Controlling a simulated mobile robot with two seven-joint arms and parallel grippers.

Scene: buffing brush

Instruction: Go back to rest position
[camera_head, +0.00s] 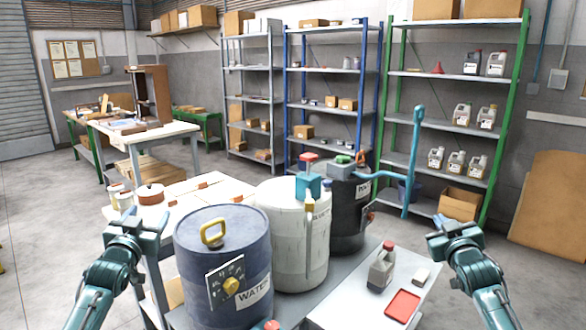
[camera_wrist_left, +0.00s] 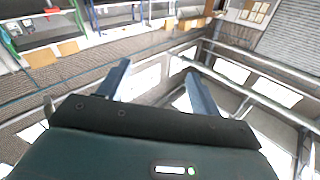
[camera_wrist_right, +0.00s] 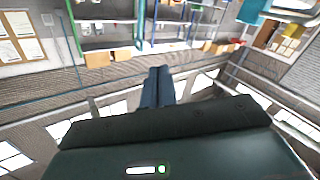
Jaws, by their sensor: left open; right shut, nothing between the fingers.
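My left gripper (camera_head: 140,226) is raised at the left of the head view, beside the blue drum and apart from it. In the left wrist view its two fingers (camera_wrist_left: 158,88) are spread with nothing between them. My right gripper (camera_head: 451,232) is raised at the right, apart from the table and its items. In the right wrist view its fingers (camera_wrist_right: 157,88) are together and hold nothing.
A blue drum (camera_head: 195,255), a white drum (camera_head: 290,250) and a black drum (camera_head: 347,220) stand between the arms. Shelves (camera_head: 400,160) stand behind.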

